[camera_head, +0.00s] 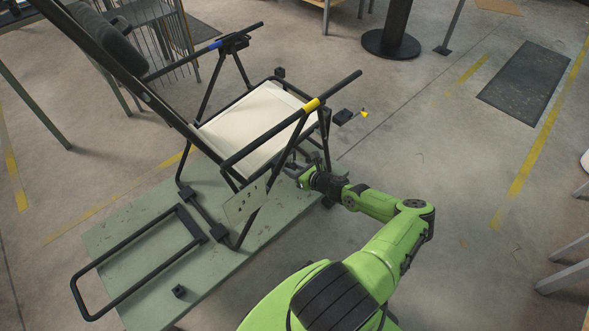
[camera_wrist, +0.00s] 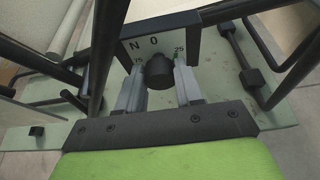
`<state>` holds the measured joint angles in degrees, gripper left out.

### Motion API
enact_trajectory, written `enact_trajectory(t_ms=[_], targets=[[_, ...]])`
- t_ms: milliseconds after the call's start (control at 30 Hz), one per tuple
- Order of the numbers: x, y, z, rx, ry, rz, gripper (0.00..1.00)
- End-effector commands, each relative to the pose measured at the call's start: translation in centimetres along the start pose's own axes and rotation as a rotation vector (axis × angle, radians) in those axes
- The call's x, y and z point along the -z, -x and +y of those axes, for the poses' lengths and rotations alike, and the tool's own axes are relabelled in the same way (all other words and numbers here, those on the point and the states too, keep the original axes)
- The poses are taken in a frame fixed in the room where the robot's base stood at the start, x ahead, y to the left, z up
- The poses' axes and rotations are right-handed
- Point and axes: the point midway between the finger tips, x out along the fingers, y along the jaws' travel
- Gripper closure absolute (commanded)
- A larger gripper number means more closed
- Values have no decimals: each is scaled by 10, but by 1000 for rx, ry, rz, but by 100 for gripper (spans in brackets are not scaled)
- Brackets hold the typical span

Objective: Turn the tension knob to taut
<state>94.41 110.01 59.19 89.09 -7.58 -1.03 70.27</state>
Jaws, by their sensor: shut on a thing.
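The dark round tension knob (camera_wrist: 159,73) sits in front of a grey dial plate in the wrist view. The knob cannot be made out in the head view. Any pointer on it is too dark to read.
The lounger's black tubes pass close around my gripper. It stands on a green platform (camera_head: 115,235) with a black U-shaped frame (camera_head: 130,256) and a small black block (camera_head: 179,291). A pale marked plate (camera_head: 244,201) is left of my gripper.

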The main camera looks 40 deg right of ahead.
Motion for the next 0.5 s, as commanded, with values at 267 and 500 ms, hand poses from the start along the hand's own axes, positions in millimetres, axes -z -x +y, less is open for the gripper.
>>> enact_trajectory(t_ms=[267,500], targets=[[-1,1,2,64,163,3,95],[1,0,4,149,370,4,95]])
